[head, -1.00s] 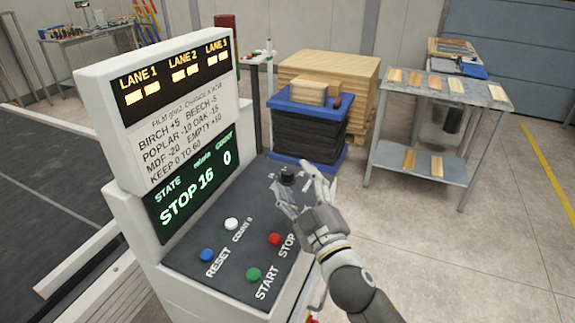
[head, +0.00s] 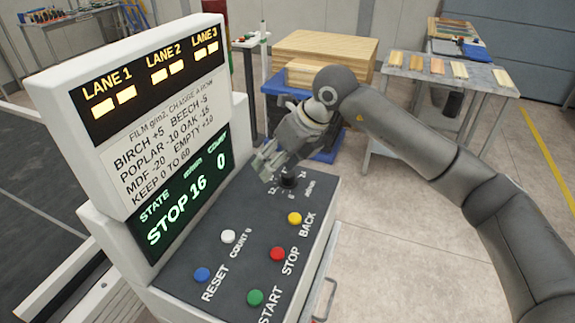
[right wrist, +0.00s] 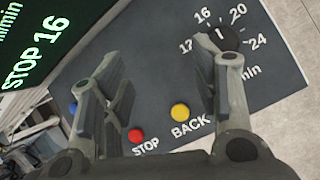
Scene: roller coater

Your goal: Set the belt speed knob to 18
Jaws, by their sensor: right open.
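The black belt speed knob (head: 289,183) stands on the far end of the sloped control panel, inside a ring of printed numbers. In the right wrist view the knob (right wrist: 223,38) has a short white mark, apparently pointing between 16 and 20; the right finger partly covers the dial. The green display (head: 184,198) reads STOP, 16 and 0. My right gripper (head: 266,165) is open and empty, above and left of the knob in the head view. In the wrist view its fingers (right wrist: 160,75) are apart, with bare panel between them. My left gripper is not in view.
The panel also carries yellow BACK (head: 294,218), red STOP (head: 277,254), green START (head: 255,297), blue RESET (head: 202,274) and white COUNT 0 (head: 228,236) buttons. The upright lane sign (head: 140,100) rises at left. Stacked boards (head: 325,55) and a sample table (head: 490,82) stand behind.

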